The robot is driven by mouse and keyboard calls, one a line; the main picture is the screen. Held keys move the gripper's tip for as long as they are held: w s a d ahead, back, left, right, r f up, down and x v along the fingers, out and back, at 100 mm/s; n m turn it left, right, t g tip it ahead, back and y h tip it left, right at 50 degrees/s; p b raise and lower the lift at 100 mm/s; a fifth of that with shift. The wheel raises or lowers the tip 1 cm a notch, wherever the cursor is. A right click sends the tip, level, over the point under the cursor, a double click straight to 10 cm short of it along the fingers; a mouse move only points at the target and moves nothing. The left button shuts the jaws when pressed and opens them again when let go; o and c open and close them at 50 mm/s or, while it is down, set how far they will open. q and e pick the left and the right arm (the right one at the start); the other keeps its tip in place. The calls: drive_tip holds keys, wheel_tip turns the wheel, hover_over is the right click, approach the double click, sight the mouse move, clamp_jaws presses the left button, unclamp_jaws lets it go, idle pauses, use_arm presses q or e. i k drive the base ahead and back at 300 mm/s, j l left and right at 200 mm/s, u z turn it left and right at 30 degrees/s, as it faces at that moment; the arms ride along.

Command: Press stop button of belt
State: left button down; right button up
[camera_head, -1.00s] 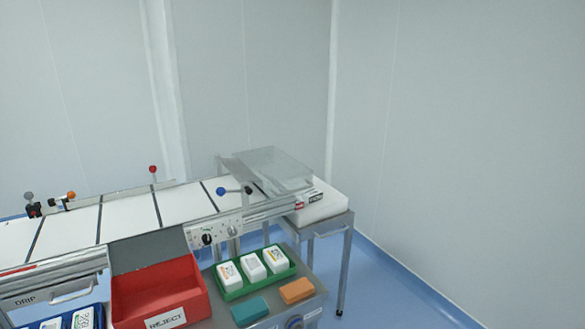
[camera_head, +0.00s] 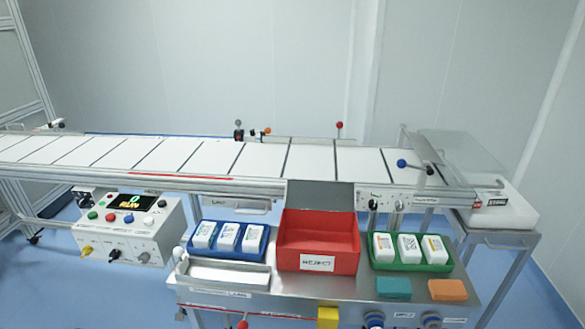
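The belt (camera_head: 210,157) runs across the view as a row of white panels with dark dividers. A pale control box (camera_head: 128,228) stands in front of its left part. The box has a lit display (camera_head: 142,203) with a green 0 and yellow text that looks like RUN. A green button (camera_head: 92,215) and a red button (camera_head: 110,217) sit side by side below the display, with further controls around them. I cannot read which button is marked stop. Neither of my grippers is in view.
A steel table in front holds a red REJECT bin (camera_head: 318,240), a blue tray (camera_head: 252,250) and a green tray (camera_head: 411,267) with white packs. A teal block (camera_head: 394,288) and an orange block (camera_head: 447,290) lie at right. Blue floor is clear at lower left.

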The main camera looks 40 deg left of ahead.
sight(111, 217)
drive_tip(key=u, duration=2.15)
